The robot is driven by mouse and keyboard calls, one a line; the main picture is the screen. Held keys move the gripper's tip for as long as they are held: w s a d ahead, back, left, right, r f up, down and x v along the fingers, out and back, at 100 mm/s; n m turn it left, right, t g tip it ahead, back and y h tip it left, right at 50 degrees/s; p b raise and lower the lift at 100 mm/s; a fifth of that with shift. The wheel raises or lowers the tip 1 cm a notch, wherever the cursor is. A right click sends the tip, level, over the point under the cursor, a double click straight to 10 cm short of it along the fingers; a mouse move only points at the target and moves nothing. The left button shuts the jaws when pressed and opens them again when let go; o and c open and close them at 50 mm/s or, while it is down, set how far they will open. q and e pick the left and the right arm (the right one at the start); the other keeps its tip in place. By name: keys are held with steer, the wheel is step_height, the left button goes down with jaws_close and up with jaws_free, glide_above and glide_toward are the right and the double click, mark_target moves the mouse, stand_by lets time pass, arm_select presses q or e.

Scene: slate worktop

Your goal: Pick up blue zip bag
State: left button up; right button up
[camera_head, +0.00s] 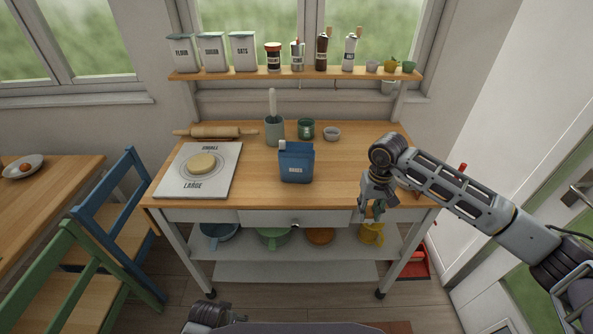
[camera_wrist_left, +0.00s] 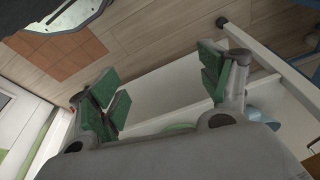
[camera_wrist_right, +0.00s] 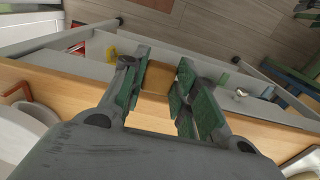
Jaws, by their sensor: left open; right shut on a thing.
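My left gripper (camera_wrist_left: 163,88) is open and empty, low in front of the table's lower shelves. The bag does not show in either wrist view.
A white board (camera_head: 215,184) with dough lies left of the bag. A rolling pin (camera_head: 215,132), utensil crock (camera_head: 274,131), green mug (camera_head: 306,128) and small bowl (camera_head: 332,133) stand behind. Jars line the upper shelf (camera_head: 300,74). Worktop between bag and right gripper is clear.

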step_height(320, 180, down, 2)
steer(key=shift+f+b, duration=0.15)
steer(key=shift+b, duration=0.95)
arm_select(q)
steer(key=shift+w+r+v, duration=0.45)
steer(key=shift+w+v, duration=1.35)
steer(key=shift+v, duration=7.7)
arm_select(e)
steer(key=shift+f, duration=0.2)
arm_select(q)
steer(key=w+a+r+n+t+y, duration=0.1)
steer(key=w+r+t, duration=0.35)
steer(key=w, duration=0.65)
steer(key=w+r+n+t, duration=0.1)
steer(key=w+r+t, duration=0.2)
steer(key=w+t, duration=0.55)
steer(key=w+d+r+m+t+h, duration=0.1)
steer(key=w+d+r+t+h, duration=0.15)
steer(key=w+r, duration=0.6)
steer(key=w+d+r+m+g+h, duration=0.4)
steer(key=d+r+m+g+h, duration=0.25)
steer(key=d+m+h, duration=0.6)
steer(key=s+a+f+m+g, duration=0.3)
steer(key=a+f+m+g, duration=0.2)
steer(key=g, duration=0.7)
steer(key=shift+s+a+f+m+g, duration=0.3)
steer(key=shift+s+a+f+m, duration=0.1)
steer(key=shift+a+f, duration=0.7)
